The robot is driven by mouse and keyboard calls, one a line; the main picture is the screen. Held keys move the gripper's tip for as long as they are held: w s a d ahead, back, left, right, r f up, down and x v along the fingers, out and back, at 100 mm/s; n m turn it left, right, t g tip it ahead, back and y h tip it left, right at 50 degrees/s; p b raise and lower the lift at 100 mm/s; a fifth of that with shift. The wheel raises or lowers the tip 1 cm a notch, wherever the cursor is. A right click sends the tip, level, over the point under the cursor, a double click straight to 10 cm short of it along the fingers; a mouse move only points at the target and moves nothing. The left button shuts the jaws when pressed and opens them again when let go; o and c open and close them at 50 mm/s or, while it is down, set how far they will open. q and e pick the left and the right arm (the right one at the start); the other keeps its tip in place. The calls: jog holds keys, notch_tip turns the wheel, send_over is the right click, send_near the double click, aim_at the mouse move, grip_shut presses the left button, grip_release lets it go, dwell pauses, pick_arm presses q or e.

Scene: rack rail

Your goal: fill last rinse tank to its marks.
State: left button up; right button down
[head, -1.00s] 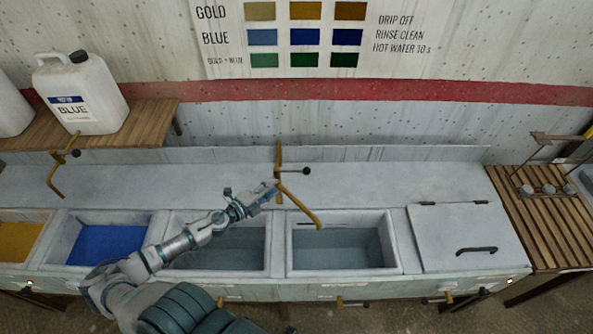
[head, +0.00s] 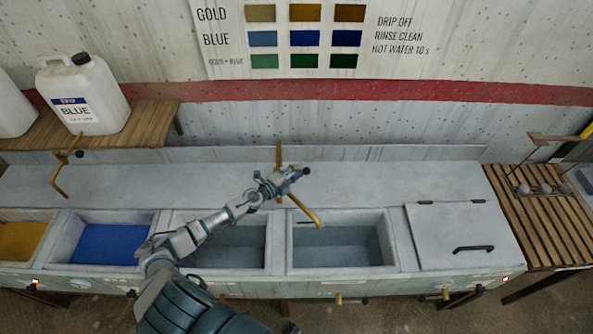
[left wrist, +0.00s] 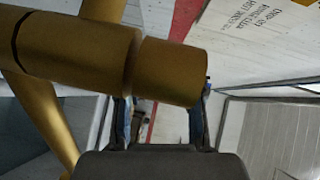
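The last open rinse tank (head: 391,246) is the grey basin left of the lidded section. Its inside looks blue-grey; I cannot make out its marks or water level. A brass tap (head: 300,208) rises behind it, its spout angled down over the tank's left part. My left gripper (head: 285,178) is at the tap's upper part, near its black knob (head: 306,171). In the left wrist view, the tap's thick brass body (left wrist: 85,55) crosses in front of my fingers (left wrist: 160,115), which stand apart with a gap between them. My right gripper is not in view.
A second grey tank (head: 240,262) and the blue tank (head: 108,245) lie to the left. A closed lid (head: 465,237) is at the right, beside a slatted wooden table (head: 545,225). Another brass tap (head: 62,175) and a blue-labelled jug (head: 85,95) are at the left.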

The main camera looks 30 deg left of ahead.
pick_arm(q)
jog(key=shift+c, duration=0.2)
grip_shut()
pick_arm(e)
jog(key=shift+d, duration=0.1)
pick_arm(q)
jog(key=shift+s+f, duration=0.1)
jog(key=shift+f, duration=0.05)
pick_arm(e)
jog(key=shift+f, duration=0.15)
